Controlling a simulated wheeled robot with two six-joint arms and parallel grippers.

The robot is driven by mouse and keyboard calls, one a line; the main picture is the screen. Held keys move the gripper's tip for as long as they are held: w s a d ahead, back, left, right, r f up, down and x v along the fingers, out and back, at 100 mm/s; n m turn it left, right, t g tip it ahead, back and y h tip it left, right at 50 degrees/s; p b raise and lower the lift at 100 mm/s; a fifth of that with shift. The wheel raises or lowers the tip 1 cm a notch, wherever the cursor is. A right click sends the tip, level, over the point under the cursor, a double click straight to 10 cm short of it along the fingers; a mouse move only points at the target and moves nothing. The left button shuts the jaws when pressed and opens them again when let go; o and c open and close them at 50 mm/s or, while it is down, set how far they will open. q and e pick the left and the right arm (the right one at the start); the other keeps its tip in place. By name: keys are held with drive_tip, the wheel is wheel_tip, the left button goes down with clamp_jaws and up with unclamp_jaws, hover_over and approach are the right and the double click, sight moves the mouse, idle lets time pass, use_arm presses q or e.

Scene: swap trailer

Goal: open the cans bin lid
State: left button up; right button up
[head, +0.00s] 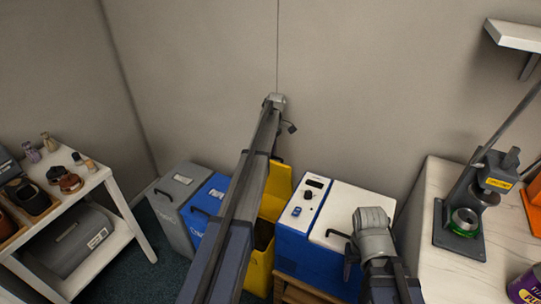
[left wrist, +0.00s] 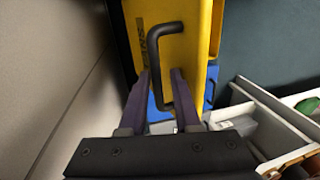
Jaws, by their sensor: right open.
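The yellow bin (head: 262,240), which I take for the cans bin, stands in the row of bins in the head view. Its lid (head: 279,180) is tilted up towards the wall. In the left wrist view the yellow lid (left wrist: 200,50) fills the top middle, with dark lettering and a black handle (left wrist: 178,60). My left gripper (left wrist: 165,75) has its fingers apart at the handle; contact cannot be told. In the head view my left arm crosses over the bin and hides part of it. My right gripper (head: 350,250) is open, in front of the blue and white box.
A grey bin (head: 173,205) and a blue bin (head: 205,200) stand left of the yellow one. A blue box with a white top (head: 325,205) is on its right. A shelf with small jars (head: 75,175) stands left, a white counter with a press (head: 465,215) right.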

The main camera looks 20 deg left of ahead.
use_arm(q)
drive_tip(key=shift+o, duration=0.8)
drive_tip(key=shift+r, duration=0.15)
drive_tip(key=p+v, duration=0.7)
drive_tip(key=shift+r+p, duration=0.35)
